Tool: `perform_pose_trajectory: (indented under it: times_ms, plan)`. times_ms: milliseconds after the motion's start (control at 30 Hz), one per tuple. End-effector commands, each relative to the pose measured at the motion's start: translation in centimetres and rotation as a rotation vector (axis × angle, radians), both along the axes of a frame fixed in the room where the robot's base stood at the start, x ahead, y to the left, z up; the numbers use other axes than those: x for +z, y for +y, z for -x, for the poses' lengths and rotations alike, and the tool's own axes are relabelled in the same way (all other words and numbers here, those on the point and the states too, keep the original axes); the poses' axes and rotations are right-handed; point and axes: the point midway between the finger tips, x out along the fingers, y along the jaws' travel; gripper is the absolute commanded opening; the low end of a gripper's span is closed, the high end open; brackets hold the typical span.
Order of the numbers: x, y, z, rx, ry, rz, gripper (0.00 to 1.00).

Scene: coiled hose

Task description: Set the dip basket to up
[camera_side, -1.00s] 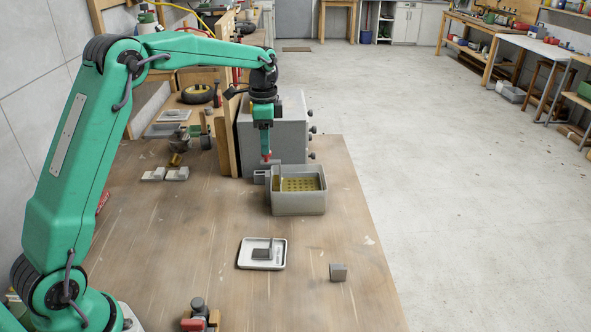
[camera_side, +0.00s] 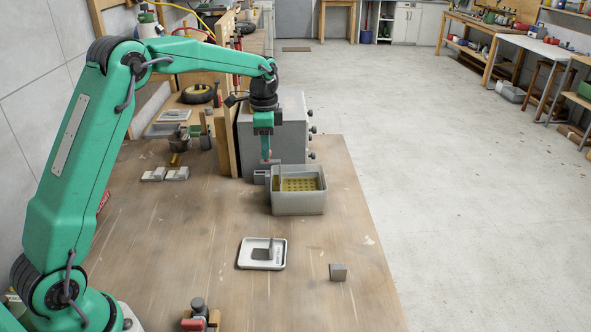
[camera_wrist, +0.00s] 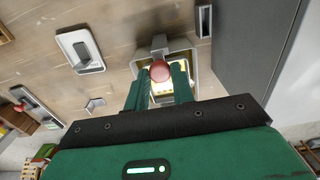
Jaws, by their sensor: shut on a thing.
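The dip basket (camera_side: 300,185) is a yellow perforated tray sitting inside a grey open-topped tank (camera_side: 299,204), below its rim. A small grey bracket (camera_side: 259,177) juts from the tank's left side. A red knob (camera_wrist: 160,71) stands by the tank. My gripper (camera_side: 266,158) points down above that side, with its fingers at the knob. In the wrist view, the two green fingers (camera_wrist: 160,88) lie on either side of the knob and are shut on it. They hide part of the tank and basket there.
A grey cabinet (camera_side: 290,130) stands close behind the tank. A white tray with a grey piece (camera_side: 246,262) and a small grey block (camera_side: 338,272) lie nearer on the bench. Bare wood surrounds them. The bench's right edge is near the tank.

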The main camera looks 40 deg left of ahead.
Motion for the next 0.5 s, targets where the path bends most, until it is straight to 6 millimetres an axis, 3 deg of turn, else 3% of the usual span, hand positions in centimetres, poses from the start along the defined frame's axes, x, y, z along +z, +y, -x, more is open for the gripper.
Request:
perform_pose_trajectory:
  times_ms: [167, 433, 467, 500]
  plan:
    - [1.9, 0.0, 0.0, -0.001, -0.003, 0.000, 0.00]
    - [2.3, 0.0, 0.0, -0.001, -0.004, -0.001, 0.00]
    - [2.3, 0.0, 0.0, -0.001, -0.004, -0.001, 0.28]
    - [2.3, 0.0, 0.0, -0.001, -0.004, -0.001, 0.36]
